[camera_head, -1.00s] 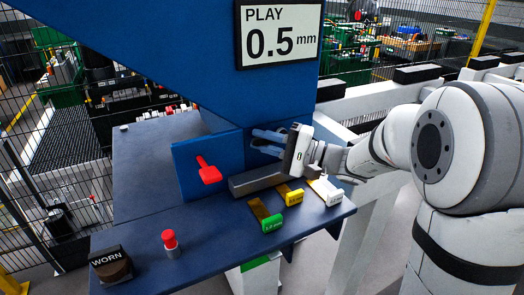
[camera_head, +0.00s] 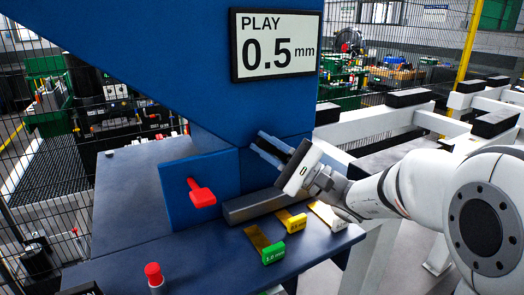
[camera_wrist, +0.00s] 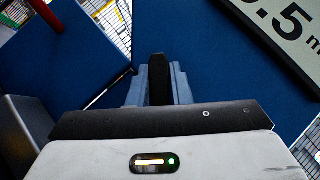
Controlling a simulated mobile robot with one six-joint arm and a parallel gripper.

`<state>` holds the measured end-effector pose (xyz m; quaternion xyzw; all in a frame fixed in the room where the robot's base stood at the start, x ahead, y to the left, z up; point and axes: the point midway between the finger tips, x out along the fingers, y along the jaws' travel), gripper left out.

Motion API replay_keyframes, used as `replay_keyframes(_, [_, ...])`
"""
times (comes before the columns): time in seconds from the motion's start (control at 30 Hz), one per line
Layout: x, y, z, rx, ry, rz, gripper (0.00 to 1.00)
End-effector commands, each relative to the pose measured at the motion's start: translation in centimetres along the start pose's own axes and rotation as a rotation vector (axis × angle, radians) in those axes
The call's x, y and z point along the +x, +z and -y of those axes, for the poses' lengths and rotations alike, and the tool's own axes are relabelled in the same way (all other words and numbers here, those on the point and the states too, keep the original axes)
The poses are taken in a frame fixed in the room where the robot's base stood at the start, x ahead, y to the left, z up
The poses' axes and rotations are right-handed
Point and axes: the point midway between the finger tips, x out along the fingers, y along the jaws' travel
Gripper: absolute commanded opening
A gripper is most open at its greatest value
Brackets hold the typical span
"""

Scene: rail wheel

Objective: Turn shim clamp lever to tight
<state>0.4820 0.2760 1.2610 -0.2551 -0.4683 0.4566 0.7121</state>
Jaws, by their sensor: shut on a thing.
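My gripper (camera_head: 260,142) reaches left to the blue machine housing in the head view, its body tilted. No tight or loose marking is legible.
A red lever (camera_head: 202,196) sticks out of a blue panel left of my gripper. Below are a grey bar (camera_head: 254,205) and shims with green (camera_head: 273,253), yellow (camera_head: 293,222) and white tags (camera_head: 336,222). A red button (camera_head: 153,273) stands at front left. The display (camera_head: 277,46) reads PLAY 0.5 mm.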

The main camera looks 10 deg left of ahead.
Motion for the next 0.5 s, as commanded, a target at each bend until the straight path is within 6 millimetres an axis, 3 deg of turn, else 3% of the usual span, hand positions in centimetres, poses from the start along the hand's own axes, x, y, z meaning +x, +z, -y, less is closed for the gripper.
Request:
replay_keyframes(0.33, [0.05,-0.04,-0.23,0.006,0.001,-0.002,0.00])
replay_keyframes(0.37, [0.06,-0.04,-0.25,0.006,0.001,-0.001,0.20])
replay_keyframes(0.5, [0.13,0.02,-0.29,0.006,0.002,0.001,0.32])
